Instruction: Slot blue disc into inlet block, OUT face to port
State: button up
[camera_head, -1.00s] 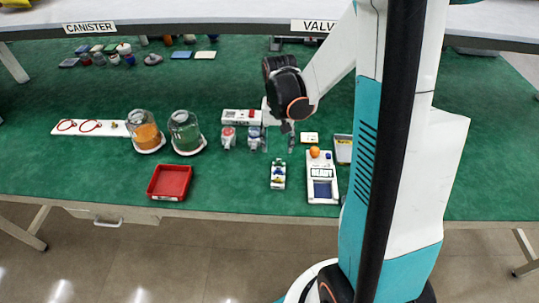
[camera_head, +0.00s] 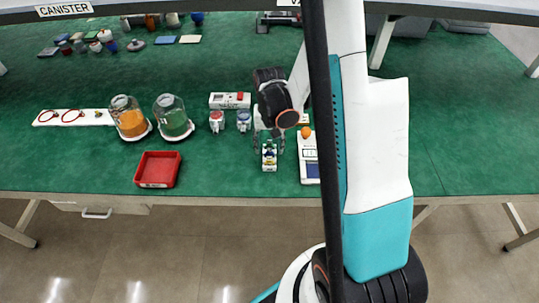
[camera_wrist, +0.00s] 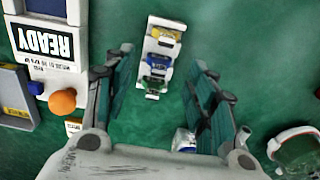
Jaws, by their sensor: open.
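A small white rack (camera_head: 269,157) stands near the table's front edge and shows upright in the upper middle of the wrist view. It holds a yellow disc (camera_wrist: 164,36), a blue disc (camera_wrist: 158,61) in the middle and a dark greenish disc (camera_wrist: 153,83). My gripper (camera_wrist: 168,80) is open and empty, its two fingers spread either side of the rack's near end; in the head view it hangs just behind the rack. A white-and-blue block (camera_head: 244,121), likely the inlet block, stands behind and left of the rack. Its port and the disc's OUT face are not readable.
A white READY device (camera_wrist: 50,45) with an orange ball (camera_wrist: 62,101) stands beside the rack. A red-and-white block (camera_head: 217,121), two jars (camera_head: 174,117) and a red tray (camera_head: 157,169) are left in the head view. The table right of my arm is clear.

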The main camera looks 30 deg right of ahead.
aim_at(269, 148)
notch_tip(269, 148, down, 4)
jog(key=shift+w+d+r+b, duration=0.1)
jog(key=shift+d+r+b, duration=0.05)
jog(key=shift+b, duration=0.4)
jog(key=c, duration=0.8)
jog(key=shift+c, duration=0.2)
